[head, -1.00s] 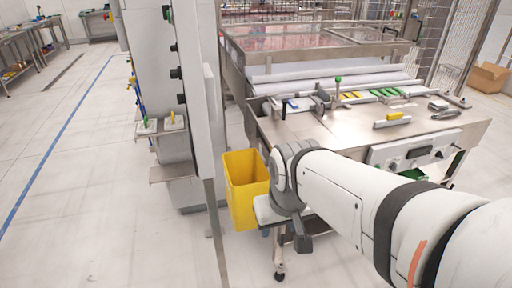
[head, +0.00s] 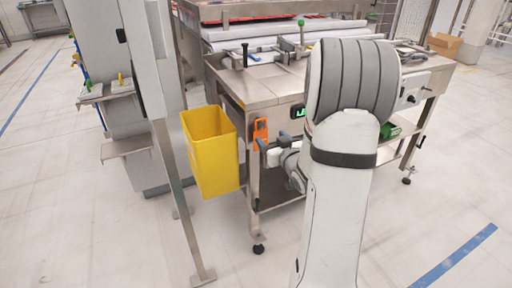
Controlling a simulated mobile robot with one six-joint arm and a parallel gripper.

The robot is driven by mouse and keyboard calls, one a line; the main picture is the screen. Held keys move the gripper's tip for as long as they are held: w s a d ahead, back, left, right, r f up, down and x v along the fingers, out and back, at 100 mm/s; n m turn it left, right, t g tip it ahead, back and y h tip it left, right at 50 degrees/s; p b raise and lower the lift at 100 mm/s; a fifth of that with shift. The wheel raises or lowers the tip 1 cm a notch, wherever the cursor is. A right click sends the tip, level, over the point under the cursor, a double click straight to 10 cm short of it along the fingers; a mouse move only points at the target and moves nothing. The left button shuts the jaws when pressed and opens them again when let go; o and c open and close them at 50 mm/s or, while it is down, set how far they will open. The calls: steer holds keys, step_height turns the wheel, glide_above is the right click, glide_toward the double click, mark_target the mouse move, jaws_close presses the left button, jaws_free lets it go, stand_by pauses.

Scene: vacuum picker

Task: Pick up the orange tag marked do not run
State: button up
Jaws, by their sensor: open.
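The orange tag (head: 261,134) hangs upright on the left end of the steel workbench (head: 262,87), just right of the yellow bin. Its print is too small to read. My gripper (head: 262,147) is at the tag's lower part, with dark fingertips in front of or beside it. The jaws are open. I cannot tell whether the fingers touch the tag or stand around it. My arm covers the middle of the bench.
A yellow bin (head: 212,150) is close on the left of the tag. A steel post (head: 170,150) and a grey cabinet stand further left. The floor in front is clear.

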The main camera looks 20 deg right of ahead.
mark_target(264, 131)
steer(key=shift+t+y, duration=0.3)
steer(key=shift+t, duration=0.3)
steer(key=w, duration=0.2)
steer(key=w+f+b, duration=0.1)
steer(key=w, duration=0.4)
steer(key=shift+w+d+f+b, duration=0.15)
steer(key=shift+w+d+b, duration=0.15)
steer(key=shift+b, duration=0.05)
steer(key=c, duration=1.1)
